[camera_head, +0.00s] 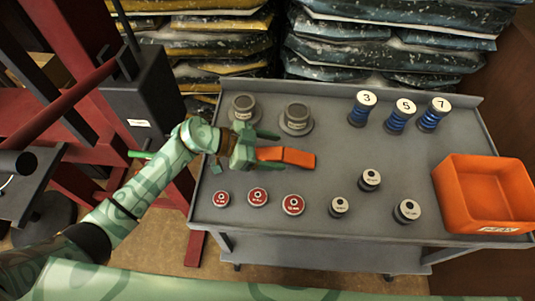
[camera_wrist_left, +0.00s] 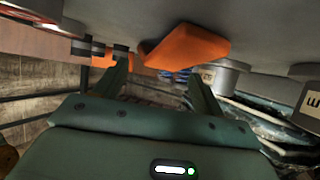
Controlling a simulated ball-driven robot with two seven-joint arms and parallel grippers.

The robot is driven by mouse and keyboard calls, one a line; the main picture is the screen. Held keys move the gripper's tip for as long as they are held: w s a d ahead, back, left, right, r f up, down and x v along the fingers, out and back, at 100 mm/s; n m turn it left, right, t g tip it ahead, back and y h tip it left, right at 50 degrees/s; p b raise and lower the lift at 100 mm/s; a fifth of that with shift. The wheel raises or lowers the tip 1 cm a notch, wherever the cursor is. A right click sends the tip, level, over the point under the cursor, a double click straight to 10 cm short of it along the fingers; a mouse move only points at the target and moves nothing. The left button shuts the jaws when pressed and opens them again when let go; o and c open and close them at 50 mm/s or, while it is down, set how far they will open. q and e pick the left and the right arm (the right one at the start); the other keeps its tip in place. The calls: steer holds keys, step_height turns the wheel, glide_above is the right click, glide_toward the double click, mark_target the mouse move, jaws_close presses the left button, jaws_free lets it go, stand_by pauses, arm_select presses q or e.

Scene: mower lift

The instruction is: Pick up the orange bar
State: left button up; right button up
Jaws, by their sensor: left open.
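The orange bar (camera_head: 287,156) lies on the grey cart top, left of its middle. It also shows in the left wrist view (camera_wrist_left: 188,47), ahead of the fingers. My left gripper (camera_head: 265,150) is at the bar's left end with its fingers apart. In the left wrist view the left gripper (camera_wrist_left: 160,85) is open, and the bar appears beyond and between its two fingertips. I cannot tell whether a finger touches the bar. My right gripper is not in view.
Grey cylinders (camera_head: 296,118) stand behind the bar. Blue springs numbered 3, 5 and 7 (camera_head: 400,116) stand at the back. An orange bin (camera_head: 484,193) is at the right. Stacked bags (camera_head: 385,45) lie behind the cart (camera_head: 345,238).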

arm_select(q)
steer(key=shift+w+d+f, duration=0.15)
steer(key=shift+d+f, duration=0.15)
steer(key=shift+d, duration=0.2)
jaws_close()
steer(key=shift+r, duration=0.1)
